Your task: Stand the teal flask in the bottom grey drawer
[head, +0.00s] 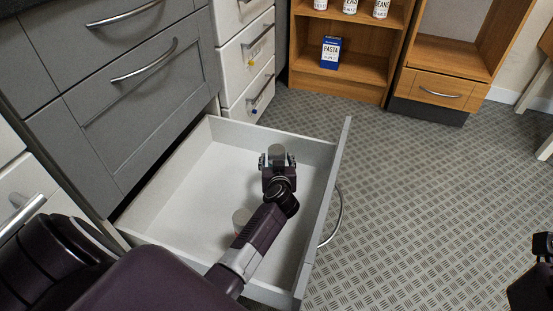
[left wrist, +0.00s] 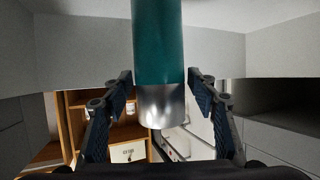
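The teal flask (left wrist: 158,45) shows in the left wrist view between my left fingers, with its silver cap (left wrist: 161,106); its other end runs out of the picture. In the head view only its grey cap (head: 277,151) shows past my left gripper (head: 277,161). The left fingers are apart, one on each side of the flask, with a narrow gap on both sides. The bottom grey drawer (head: 190,180) is pulled open, and the flask appears upright inside it. Whether its base touches the drawer floor is hidden. My right gripper (head: 541,246) shows only partly at the right edge.
A small can (head: 241,218) stands in the drawer beside my left forearm. White drawers (head: 246,55) stand behind, and a wooden shelf (head: 340,85) holds a blue pasta box (head: 331,53). The patterned floor (head: 410,210) to the right is clear.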

